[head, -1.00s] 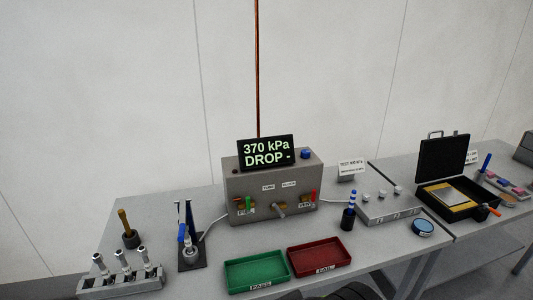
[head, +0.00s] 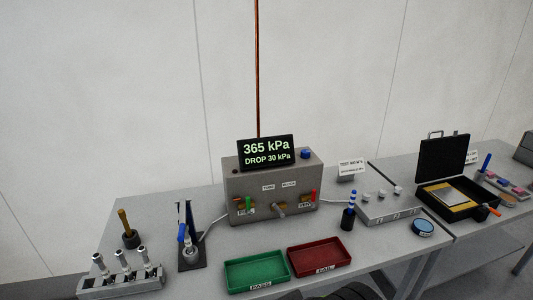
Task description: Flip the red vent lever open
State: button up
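The red vent lever (head: 313,195) stands upright at the right end of the front of the grey test box (head: 273,190), above a small label that seems to read VENT. The display (head: 266,152) on top reads 365 kPa, DROP 30 kPa. My gripper is not identifiable in the head view; only dark rounded parts, probably mine, show at the bottom edge.
A green PASS tray (head: 256,271) and a red FAIL tray (head: 319,256) lie in front of the box. A dark cup with a blue-striped tool (head: 348,217) stands to the right. A clamp stand (head: 190,245) and a rack of fittings (head: 121,284) are at left.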

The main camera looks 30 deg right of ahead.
aim_at(314, 195)
jog(key=i+l+z, duration=0.15)
jog(key=l+z, duration=0.3)
jog(key=i+l+z, duration=0.15)
jog(key=z, duration=0.3)
jog(key=i, duration=0.05)
